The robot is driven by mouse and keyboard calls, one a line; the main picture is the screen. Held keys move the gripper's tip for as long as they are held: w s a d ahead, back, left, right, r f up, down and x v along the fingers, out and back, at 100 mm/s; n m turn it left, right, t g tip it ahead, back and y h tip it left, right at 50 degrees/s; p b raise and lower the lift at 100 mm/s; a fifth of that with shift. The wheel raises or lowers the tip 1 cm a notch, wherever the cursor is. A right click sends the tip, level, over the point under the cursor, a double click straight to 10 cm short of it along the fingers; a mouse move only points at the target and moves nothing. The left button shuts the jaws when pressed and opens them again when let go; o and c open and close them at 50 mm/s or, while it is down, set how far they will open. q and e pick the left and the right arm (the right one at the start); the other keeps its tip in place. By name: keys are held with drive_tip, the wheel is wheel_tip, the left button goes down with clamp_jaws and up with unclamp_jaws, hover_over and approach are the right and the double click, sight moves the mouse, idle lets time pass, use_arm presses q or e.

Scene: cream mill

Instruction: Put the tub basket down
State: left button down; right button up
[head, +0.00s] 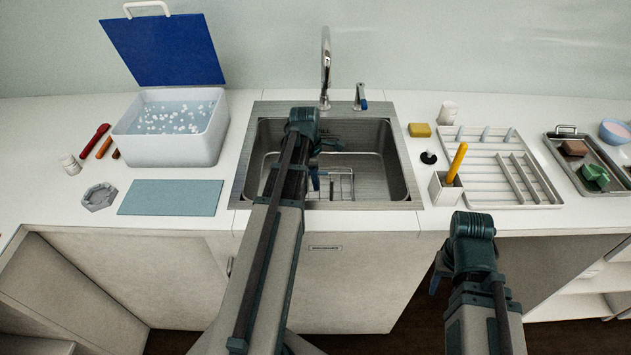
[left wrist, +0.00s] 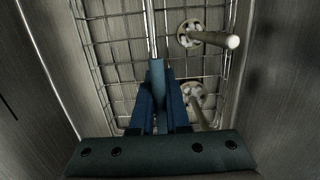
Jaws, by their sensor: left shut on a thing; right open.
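The tub basket (head: 342,186) is a wire basket in the sink (head: 385,140), partly hidden behind my left arm. The left wrist view shows its wire grid (left wrist: 112,62) close up, between the metal sink walls. My left gripper (head: 317,180) reaches down into the sink. In the left wrist view its blue fingers (left wrist: 158,92) are shut on an upright metal bar of the basket. I cannot tell whether the basket touches the sink floor. My right gripper (head: 436,282) is open and low in front of the counter, away from the basket.
A tub of water (head: 185,140) with a raised blue lid (head: 168,50) and a blue mat (head: 170,197) are left of the sink. A drying rack (head: 490,160) and an upright yellow-handled tool (head: 456,162) are to its right. A faucet (head: 325,65) stands behind it.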

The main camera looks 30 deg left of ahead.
use_arm(q)
drive_tip(key=shift+f, duration=0.2)
drive_tip(key=c, duration=0.9)
unclamp_jaws()
drive_tip(key=shift+r, duration=0.1)
drive_tip(key=shift+r, duration=0.15)
drive_tip(key=r+p, duration=0.4)
drive_tip(key=a+r+p, duration=0.1)
drive_tip(key=r+p, duration=0.7)
drive_tip(key=shift+s+a, duration=0.15)
drive_tip(key=shift+s, duration=0.2)
